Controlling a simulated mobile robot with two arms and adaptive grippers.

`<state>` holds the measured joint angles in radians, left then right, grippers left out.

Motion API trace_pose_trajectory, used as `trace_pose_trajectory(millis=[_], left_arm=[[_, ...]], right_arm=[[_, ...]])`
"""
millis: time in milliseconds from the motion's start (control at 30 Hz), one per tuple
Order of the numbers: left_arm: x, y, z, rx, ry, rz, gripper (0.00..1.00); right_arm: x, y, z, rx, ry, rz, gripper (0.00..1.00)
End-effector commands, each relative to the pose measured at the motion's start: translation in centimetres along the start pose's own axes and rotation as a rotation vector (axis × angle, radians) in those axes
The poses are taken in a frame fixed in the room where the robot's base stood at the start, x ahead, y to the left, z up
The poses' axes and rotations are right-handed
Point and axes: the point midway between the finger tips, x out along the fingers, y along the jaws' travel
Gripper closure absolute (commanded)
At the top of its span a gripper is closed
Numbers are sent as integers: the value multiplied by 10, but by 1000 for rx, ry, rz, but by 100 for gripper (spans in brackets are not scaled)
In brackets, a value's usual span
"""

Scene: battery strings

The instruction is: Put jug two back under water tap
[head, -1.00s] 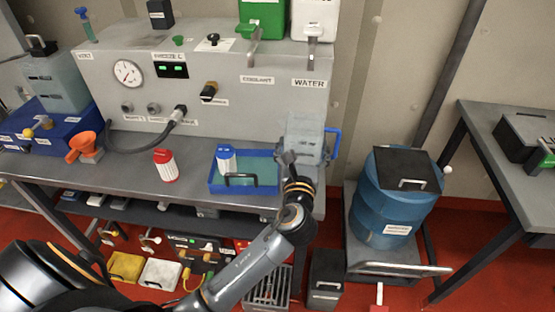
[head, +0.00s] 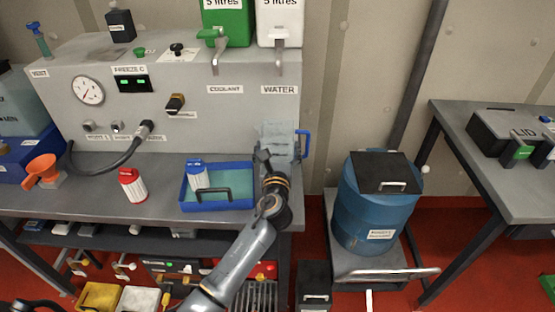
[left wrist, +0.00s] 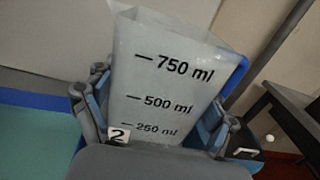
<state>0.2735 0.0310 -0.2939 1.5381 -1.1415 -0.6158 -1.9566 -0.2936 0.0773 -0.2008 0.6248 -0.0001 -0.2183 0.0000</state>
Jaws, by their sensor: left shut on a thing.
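Jug two (head: 279,138) is a translucent measuring jug with a blue handle at its right. In the left wrist view the jug (left wrist: 165,80) shows 750, 500 and 250 ml marks and a tag "2". My left gripper (head: 268,160) is shut on the jug, with one finger on each side in the left wrist view (left wrist: 155,120). The jug is roughly upright near the bench's right end, below the white water container (head: 281,22) and its tap (head: 280,60). Whether its base touches the bench is hidden by my gripper. My right gripper is not in view.
A blue tray (head: 218,207) with a blue-capped bottle (head: 196,175) lies left of my gripper. A blue drum (head: 375,210) stands on a cart to the right of the bench.

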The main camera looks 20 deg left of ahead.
Motion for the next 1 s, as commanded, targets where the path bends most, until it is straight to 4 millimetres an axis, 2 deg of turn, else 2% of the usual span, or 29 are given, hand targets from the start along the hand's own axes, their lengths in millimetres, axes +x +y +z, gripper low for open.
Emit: trace_pose_trajectory(millis=[167,300,367,767,800,867,1000], left_arm=[[10,0,-13,0,0,1,66],[10,-1,-35,0,2,0,66],[10,-1,-40,0,1,0,66],[9,0,-45,0,0,0,66],[9,0,-46,0,0,0,14],[9,0,-44,0,0,0,2],[9,0,-45,0,0,0,0]], right_arm=[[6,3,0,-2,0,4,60],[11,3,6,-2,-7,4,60],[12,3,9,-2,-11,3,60],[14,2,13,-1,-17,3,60],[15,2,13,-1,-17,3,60],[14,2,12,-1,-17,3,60],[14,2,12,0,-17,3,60]])
